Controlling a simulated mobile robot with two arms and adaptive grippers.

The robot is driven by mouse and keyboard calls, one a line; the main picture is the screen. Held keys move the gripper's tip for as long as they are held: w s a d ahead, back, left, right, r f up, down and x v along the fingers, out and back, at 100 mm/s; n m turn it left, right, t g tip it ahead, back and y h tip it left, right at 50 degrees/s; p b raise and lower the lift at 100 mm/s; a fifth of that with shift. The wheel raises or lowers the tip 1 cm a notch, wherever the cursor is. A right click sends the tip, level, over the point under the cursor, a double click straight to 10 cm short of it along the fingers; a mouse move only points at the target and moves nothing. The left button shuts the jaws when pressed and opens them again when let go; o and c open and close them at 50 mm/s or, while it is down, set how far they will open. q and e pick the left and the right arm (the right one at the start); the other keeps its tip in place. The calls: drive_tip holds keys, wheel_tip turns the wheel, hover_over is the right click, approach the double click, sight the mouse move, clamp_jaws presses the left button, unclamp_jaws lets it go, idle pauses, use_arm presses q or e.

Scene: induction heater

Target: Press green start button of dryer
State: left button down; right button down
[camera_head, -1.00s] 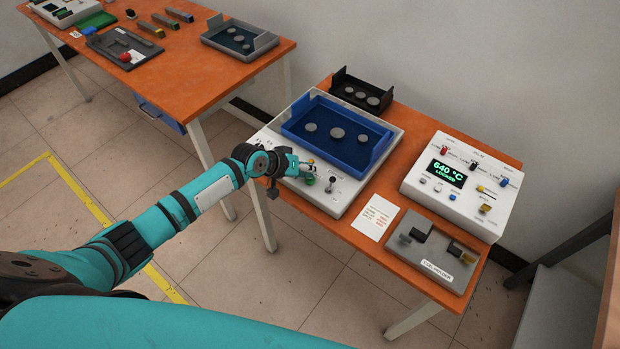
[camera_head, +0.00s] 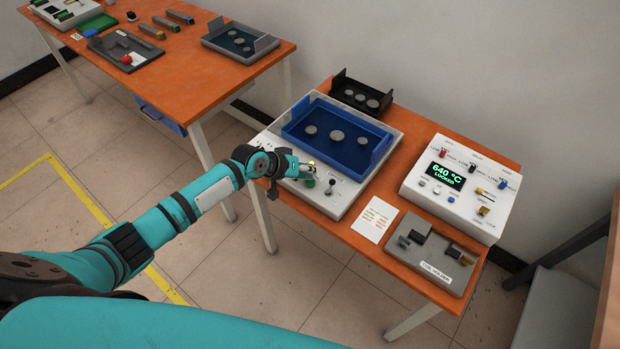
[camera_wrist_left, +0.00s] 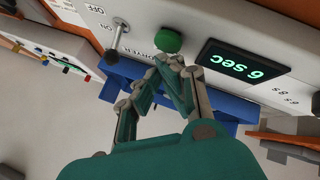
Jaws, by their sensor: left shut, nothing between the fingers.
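The dryer (camera_head: 345,188) is a white box with a blue tray (camera_head: 342,152) holding several grey discs. Its green start button (camera_head: 309,183) shows just below my left gripper (camera_head: 309,168) in the head view. In the left wrist view the round green button (camera_wrist_left: 168,40) sits between a metal toggle lever (camera_wrist_left: 119,33) and a display (camera_wrist_left: 242,66) reading "6 sec". My left gripper (camera_wrist_left: 168,65) is shut and empty, its fingertips close to the button. I cannot tell whether they touch it. My right gripper is not in view.
A white control box (camera_head: 462,187) reading "640 °C" and a grey coil holder (camera_head: 432,254) stand on the right of the orange table. A paper sheet (camera_head: 374,219) lies beside the dryer. A black tray (camera_head: 361,92) stands behind. Another orange table (camera_head: 180,75) is at left.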

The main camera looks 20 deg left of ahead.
use_arm(q)
drive_tip(key=shift+r, duration=0.3)
wheel_tip(320, 180, up, 5)
drive_tip(key=p, duration=0.5)
drive_tip(key=shift+f, duration=0.1)
idle(0.7)
